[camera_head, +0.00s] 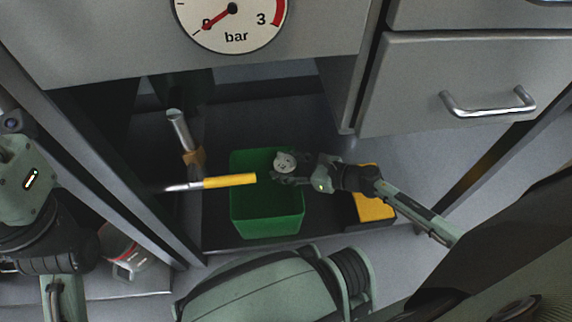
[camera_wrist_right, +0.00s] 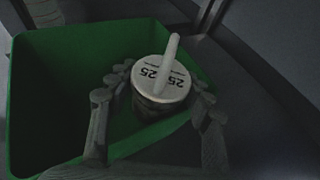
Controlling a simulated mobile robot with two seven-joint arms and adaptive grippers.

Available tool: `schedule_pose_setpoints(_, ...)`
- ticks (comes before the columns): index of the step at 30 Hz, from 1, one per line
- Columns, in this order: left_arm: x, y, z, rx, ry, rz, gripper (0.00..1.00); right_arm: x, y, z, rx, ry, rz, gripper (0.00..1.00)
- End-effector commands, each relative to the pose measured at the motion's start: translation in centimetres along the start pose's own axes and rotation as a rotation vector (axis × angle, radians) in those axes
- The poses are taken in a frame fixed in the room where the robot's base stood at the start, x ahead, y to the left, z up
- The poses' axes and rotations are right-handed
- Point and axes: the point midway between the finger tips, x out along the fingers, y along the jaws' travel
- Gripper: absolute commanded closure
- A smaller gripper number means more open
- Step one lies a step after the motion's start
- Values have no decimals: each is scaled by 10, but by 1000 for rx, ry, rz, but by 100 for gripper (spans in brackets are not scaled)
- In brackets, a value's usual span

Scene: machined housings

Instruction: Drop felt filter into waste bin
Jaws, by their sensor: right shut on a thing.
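My right gripper (camera_head: 283,174) is over the open green waste bin (camera_head: 268,227). It is shut on a short round piece (camera_head: 285,161), which I take to be the felt filter. In the right wrist view, the felt filter (camera_wrist_right: 150,90) has a pale round top marked "25" twice, with a pale bar across it and a darker side below. The fingers of the right gripper (camera_wrist_right: 156,108) stand on both sides of it. The waste bin (camera_wrist_right: 60,70) lies behind and below. My left arm shows at the left edge, but its gripper is not in view.
A yellow-handled tool (camera_head: 230,181) reaches over the bin's left side. A metal pipe with a brass fitting (camera_head: 193,157) stands behind it. A yellow item (camera_head: 374,206) lies right of the bin. A drawer (camera_head: 450,85) and a pressure gauge (camera_head: 232,22) are above.

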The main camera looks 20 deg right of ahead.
Motion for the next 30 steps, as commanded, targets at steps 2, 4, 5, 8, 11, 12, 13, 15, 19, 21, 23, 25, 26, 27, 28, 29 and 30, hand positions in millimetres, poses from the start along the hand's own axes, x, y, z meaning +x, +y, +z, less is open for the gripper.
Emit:
schedule_pose_setpoints(2, 3, 1, -1, 1, 12, 14, 73, 0, 0, 0, 0, 0, 0, 78)
schedule_pose_setpoints(4, 5, 1, -2, 3, 18, 20, 73, 0, 0, 0, 0, 0, 0, 46)
schedule_pose_setpoints(5, 5, 1, -3, 3, 18, 20, 73, 0, 0, 0, 0, 0, 0, 42)
schedule_pose_setpoints(8, 5, 1, -3, 4, 19, 20, 73, 0, 0, 0, 0, 0, 0, 29)
schedule_pose_setpoints(11, 4, 1, -3, 3, 16, 19, 73, 0, 0, 0, 0, 0, 0, 28)
schedule_pose_setpoints(12, 4, 1, -3, 3, 15, 18, 73, 0, 0, 0, 0, 0, 0, 28)
schedule_pose_setpoints(13, 4, 1, -3, 3, 15, 18, 73, 0, 0, 0, 0, 0, 0, 28)
schedule_pose_setpoints(15, 4, 0, -3, 3, 14, 16, 73, 0, 0, 0, 0, 0, 0, 28)
schedule_pose_setpoints(19, 7, 0, -3, 4, 14, 15, 73, -1, 0, 4, 0, 0, 0, 28)
schedule_pose_setpoints(21, 10, 0, -4, 3, 8, 5, 73, -4, 0, 10, 1, -1, 0, 28)
schedule_pose_setpoints(23, 5, -2, -4, -2, -21, -31, 73, -7, 0, 17, 1, -1, 0, 28)
schedule_pose_setpoints(25, 0, -2, -4, -3, -24, -36, 73, -20, 0, 10, 0, 4, -1, 28)
schedule_pose_setpoints(26, 0, -2, -4, -3, -24, -37, 73, -27, 0, 10, 0, 5, -1, 28)
schedule_pose_setpoints(27, 1, -2, -5, -3, -25, -39, 73, -36, 0, 10, 2, 5, 0, 28)
schedule_pose_setpoints(28, 1, -2, -5, -3, -26, -41, 73, -44, 0, 10, 1, 4, -1, 28)
schedule_pose_setpoints(29, 1, -2, -6, -3, -27, -43, 73, -51, 1, 10, 0, 5, 0, 28)
schedule_pose_setpoints(30, 1, -2, -6, -4, -28, -45, 73, -60, 1, 11, 0, 4, 1, 28)
